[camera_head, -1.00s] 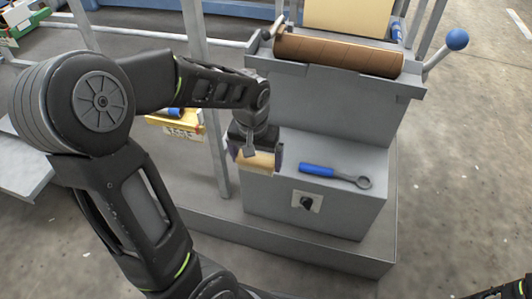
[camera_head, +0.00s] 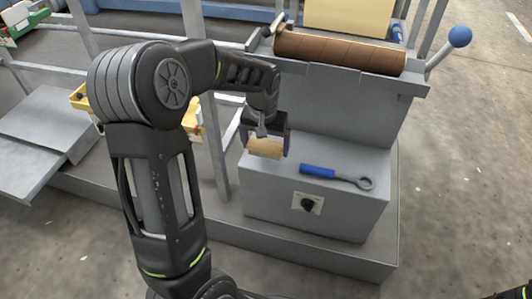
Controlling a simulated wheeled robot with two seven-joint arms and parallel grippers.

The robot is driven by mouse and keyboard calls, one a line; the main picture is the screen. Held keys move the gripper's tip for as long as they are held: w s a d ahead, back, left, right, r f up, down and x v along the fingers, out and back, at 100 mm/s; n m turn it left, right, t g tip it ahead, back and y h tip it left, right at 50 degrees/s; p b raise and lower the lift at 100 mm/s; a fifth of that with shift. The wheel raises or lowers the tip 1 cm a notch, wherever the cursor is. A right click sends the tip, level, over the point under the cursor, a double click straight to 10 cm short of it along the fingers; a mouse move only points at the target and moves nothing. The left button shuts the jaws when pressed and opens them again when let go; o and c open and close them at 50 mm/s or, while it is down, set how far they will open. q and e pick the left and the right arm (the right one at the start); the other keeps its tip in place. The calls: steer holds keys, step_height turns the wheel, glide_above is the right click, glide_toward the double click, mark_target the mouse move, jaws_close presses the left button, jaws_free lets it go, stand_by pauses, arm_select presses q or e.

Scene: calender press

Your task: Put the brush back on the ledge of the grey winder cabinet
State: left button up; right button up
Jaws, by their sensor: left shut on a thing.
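The grey winder cabinet (camera_head: 350,222) stands right of centre. Its flat ledge (camera_head: 335,155) lies below the brown roll. My left gripper (camera_head: 266,150) points down over the left end of the ledge. It is shut on the brush, whose tan wooden block (camera_head: 264,148) shows between the fingers. The rest of the brush is hidden by the gripper. I cannot tell whether the brush touches the ledge. My right gripper is not in view; only a bit of dark arm shows at the bottom right corner.
A blue-handled wrench (camera_head: 338,175) lies on the ledge, right of the brush. A black knob (camera_head: 308,205) is on the cabinet front. A brown roll (camera_head: 340,52) sits above, with a blue-ball lever (camera_head: 459,37) at its right. A yellow bin (camera_head: 80,97) is partly behind my arm.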

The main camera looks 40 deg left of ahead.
mark_target(265, 144)
arm_select(q)
steer(key=shift+w+f+b, duration=0.2)
steer(key=shift+f+b, duration=0.45)
steer(key=shift+f, duration=1.3)
steer(key=shift+f, duration=0.2)
steer(key=o, duration=0.9)
steer(key=shift+o, duration=0.2)
steer(key=shift+r, duration=0.15)
steer(key=r, duration=0.2)
steer(key=r+p, duration=0.1)
steer(key=r, duration=0.1)
steer(key=r+p, duration=0.1)
steer(key=r, duration=0.1)
steer(key=shift+s+r, duration=0.35)
steer(key=shift+s+d+r, duration=0.1)
steer(key=shift+r, duration=0.35)
